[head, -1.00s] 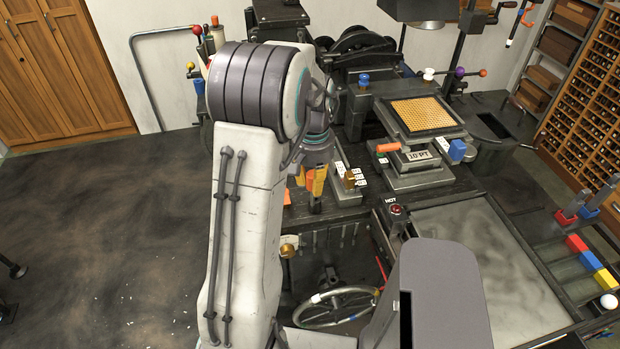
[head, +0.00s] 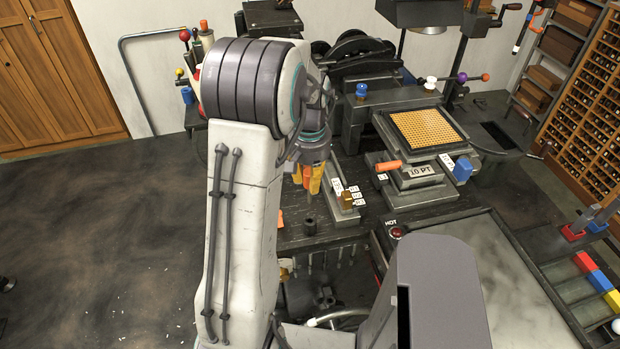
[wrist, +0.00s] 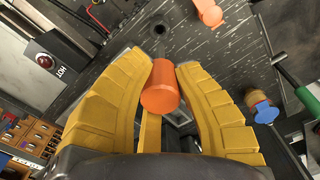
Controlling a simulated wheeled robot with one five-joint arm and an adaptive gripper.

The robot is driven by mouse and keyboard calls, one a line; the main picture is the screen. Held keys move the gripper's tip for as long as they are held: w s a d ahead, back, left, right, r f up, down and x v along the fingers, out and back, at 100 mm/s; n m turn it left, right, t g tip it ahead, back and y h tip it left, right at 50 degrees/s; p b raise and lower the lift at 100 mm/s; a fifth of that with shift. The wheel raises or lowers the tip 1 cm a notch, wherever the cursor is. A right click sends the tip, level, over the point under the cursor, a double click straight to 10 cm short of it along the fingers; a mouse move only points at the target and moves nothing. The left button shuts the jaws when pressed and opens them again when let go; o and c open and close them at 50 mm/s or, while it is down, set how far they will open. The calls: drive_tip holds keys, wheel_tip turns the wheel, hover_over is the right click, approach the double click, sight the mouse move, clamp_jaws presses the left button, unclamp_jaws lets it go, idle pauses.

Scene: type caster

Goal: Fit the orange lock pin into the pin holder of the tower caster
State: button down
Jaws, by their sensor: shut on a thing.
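My gripper (head: 313,182) hangs above the dark bench, left of the caster. In the wrist view, its yellow fingers (wrist: 162,68) are closed around an orange cylinder, the lock pin (wrist: 160,92), whose round end faces the camera. In the head view the pin is mostly hidden by the fingers. The tower caster (head: 420,185), with a "10 PT" plate and a golden grid, stands to the right of my gripper. An orange cylinder (head: 388,166) lies at the plate's left edge. I cannot tell which part is the pin holder.
A small dark cylinder (head: 310,226) stands on the bench below my gripper. A block with white labels and a brass piece (head: 346,198) is close to the right. A HOT lamp (head: 396,232) and a grey plate (head: 480,270) lie nearer. An orange piece (head: 280,218) shows beside my arm.

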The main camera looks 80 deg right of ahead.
sight(310, 196)
drive_tip(key=shift+f+b, duration=2.85)
drive_tip(key=shift+f, duration=0.05)
drive_tip(key=shift+b, duration=0.3)
drive_tip(key=shift+f+b, duration=2.3)
drive_tip(key=shift+f, duration=0.55)
drive_tip(key=c, duration=1)
unclamp_jaws()
wheel_tip(310, 196, up, 12)
drive_tip(key=shift+a+r, duration=0.1)
drive_tip(key=shift+a, duration=0.05)
